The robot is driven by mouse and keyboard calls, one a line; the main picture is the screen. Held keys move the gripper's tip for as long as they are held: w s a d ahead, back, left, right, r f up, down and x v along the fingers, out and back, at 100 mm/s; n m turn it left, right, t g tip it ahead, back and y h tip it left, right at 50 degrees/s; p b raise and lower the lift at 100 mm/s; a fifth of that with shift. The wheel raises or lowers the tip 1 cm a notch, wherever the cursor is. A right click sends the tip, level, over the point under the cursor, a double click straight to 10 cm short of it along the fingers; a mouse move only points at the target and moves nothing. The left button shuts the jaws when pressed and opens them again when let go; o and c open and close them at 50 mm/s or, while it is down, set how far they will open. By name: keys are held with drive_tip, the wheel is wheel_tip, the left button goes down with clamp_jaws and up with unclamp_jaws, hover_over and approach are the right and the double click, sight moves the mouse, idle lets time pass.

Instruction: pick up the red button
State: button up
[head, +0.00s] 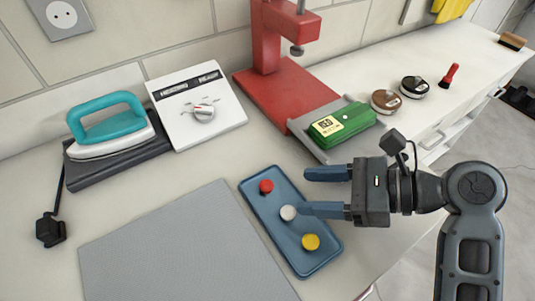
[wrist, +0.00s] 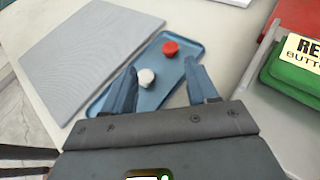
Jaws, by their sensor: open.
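The red button (head: 266,187) lies in the far end of a blue tray (head: 325,262) on the worktop. A white button (head: 288,213) lies in the middle of the tray and a yellow button (head: 310,242) at its near end. My gripper (head: 305,191) is open and empty over the tray's right side, apart from the red button. In the wrist view the red button (wrist: 170,48) is beyond the fingertips, near the right one. The white button (wrist: 147,78) shows between the fingers. The yellow button is not visible in the wrist view.
A grey mat (head: 180,250) lies left of the tray. A green box (head: 343,124) sits on a grey tray to the right, by a red press stand (head: 285,88). A white control box (head: 196,105) and a teal iron (head: 108,125) stand behind.

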sight(277, 191)
drive_tip(key=shift+w+a, duration=0.15)
drive_tip(key=shift+w, duration=0.2)
drive_tip(key=shift+w+a+f, duration=0.15)
drive_tip(key=shift+a, duration=0.1)
drive_tip(key=shift+x, duration=0.9)
drive_tip(key=x, duration=0.4)
drive_tip(key=shift+w+d+f, duration=0.1)
drive_tip(key=shift+w+f, duration=0.1)
drive_tip(key=shift+w, duration=0.15)
drive_tip(key=shift+a+f, duration=0.25)
drive_tip(key=shift+a, duration=0.2)
drive_tip(key=shift+w+f, duration=0.1)
drive_tip(key=shift+f, duration=0.05)
clamp_jaws()
